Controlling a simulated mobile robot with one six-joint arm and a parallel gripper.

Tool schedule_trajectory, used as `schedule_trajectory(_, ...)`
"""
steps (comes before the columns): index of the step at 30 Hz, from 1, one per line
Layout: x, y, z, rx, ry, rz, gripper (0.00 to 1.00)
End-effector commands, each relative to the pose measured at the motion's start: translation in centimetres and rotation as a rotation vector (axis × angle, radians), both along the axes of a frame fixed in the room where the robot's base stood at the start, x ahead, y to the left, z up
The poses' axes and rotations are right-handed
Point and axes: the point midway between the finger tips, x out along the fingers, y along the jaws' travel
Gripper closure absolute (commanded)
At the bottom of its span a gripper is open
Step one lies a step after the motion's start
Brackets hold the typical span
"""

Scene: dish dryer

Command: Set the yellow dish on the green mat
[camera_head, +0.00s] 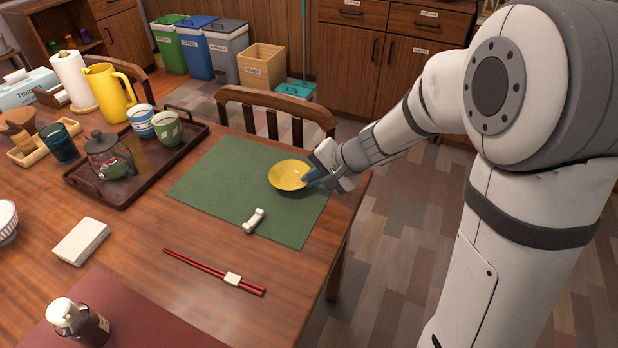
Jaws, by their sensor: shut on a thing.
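The yellow dish (289,174) is a small shallow bowl over the right part of the green mat (213,190). It looks upright. I cannot tell whether it touches the mat or is held just above it. My gripper (309,177) comes in from the right and is shut on the dish's right rim. The fingertips are partly hidden by the dish and the gripper body.
A white chopstick rest (254,220) lies on the mat's front part. Red chopsticks (213,271) lie in front of the mat. A dark tray (78,187) with a teapot (108,155) and cups stands left. A chair (275,100) stands behind the table.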

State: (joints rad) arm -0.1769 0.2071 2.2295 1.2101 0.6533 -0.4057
Motion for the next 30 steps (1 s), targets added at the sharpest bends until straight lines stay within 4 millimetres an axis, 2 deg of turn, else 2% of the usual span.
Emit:
schedule_trajectory(3, 0.0, 0.0, -0.2, 0.000, 0.000, 0.000, 1.00)
schedule_trajectory(4, 0.0, 0.0, -0.2, 0.000, 0.000, 0.000, 0.92)
schedule_trajectory(7, 0.0, 0.0, -0.1, 0.000, 0.001, -0.001, 0.85)
schedule_trajectory(16, 0.0, -0.1, 0.2, 0.000, 0.000, -0.001, 0.85)
schedule_trajectory(20, -0.4, -1.3, 1.7, 0.001, -0.003, -0.003, 0.85)
schedule_trajectory(30, -2.1, -5.8, 7.1, 0.001, -0.004, -0.006, 0.85)
